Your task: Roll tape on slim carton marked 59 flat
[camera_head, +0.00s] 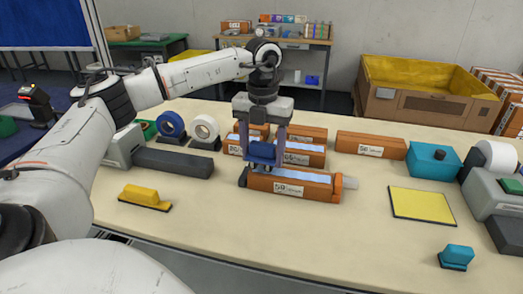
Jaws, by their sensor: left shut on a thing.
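A slim orange-brown carton (258,183) lies near the front middle of the table, with a white label that looks like 59, though the digits are small. A pale strip of tape (310,178) shows along its top. My left gripper (263,152) points down over the carton's left part, shut on a blue hand tool (261,158). The tool is at the carton's top; I cannot tell whether it presses on the tape. The gripper hides part of the cartons behind. My right gripper is not in view.
Several similar cartons (371,145) lie behind. A yellow tool (145,197) sits at left, a teal tool (457,257) at front right, near a yellow pad (422,204) and a teal box (433,160). Tape rolls (205,129) stand at back left. The front middle is clear.

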